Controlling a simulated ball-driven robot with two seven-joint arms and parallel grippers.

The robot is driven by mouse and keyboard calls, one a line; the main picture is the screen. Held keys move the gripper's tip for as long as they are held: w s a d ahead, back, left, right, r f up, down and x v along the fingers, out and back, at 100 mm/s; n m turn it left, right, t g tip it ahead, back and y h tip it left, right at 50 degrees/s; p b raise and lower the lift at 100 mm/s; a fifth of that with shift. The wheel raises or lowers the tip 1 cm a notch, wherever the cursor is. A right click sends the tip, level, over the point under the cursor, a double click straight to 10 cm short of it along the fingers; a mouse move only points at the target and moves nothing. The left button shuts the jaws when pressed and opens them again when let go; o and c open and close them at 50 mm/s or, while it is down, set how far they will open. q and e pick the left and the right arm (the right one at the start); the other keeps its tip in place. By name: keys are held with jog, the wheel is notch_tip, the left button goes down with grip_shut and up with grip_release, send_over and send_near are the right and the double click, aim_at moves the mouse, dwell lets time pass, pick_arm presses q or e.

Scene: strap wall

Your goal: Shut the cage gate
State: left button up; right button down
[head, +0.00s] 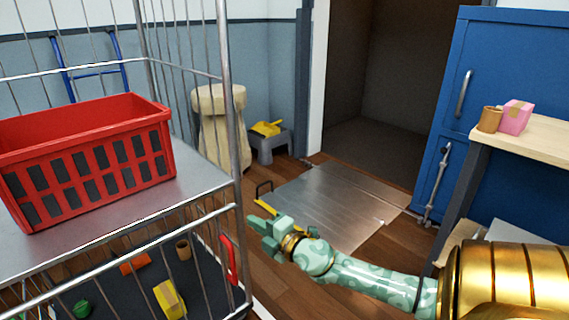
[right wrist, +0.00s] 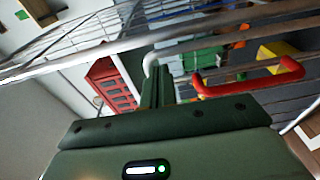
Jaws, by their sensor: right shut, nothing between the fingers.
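The wire cage (head: 232,110) stands at the left of the head view. A low barred panel, which looks like its gate (head: 120,252), runs along its lower front; I cannot tell whether it is latched. A red handle (head: 229,260) sits upright near the panel's right end, and it also shows in the right wrist view (right wrist: 245,83). My right gripper (head: 262,232) is shut and empty, just right of the red handle and apart from it. In the right wrist view its fingers (right wrist: 158,90) point towards the cage bars, left of the handle. My left gripper is out of view.
A red crate (head: 90,150) stands on the cage's shelf (head: 195,190); small loose items lie below. A metal plate (head: 335,205) lies on the wooden floor before a dark doorway. A blue cabinet (head: 500,65) and a table (head: 535,135) with a pink box (head: 516,115) stand right.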

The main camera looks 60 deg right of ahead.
pick_arm(q)
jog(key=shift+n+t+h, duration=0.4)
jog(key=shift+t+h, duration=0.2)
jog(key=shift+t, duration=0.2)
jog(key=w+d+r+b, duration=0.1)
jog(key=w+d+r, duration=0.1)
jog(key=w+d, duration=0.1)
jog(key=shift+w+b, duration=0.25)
jog(key=shift+b, duration=0.1)
pick_arm(e)
jog(key=s+d, duration=0.4)
jog(key=d, duration=0.2)
jog(key=shift+d, duration=0.4)
jog(key=shift+s, duration=0.1)
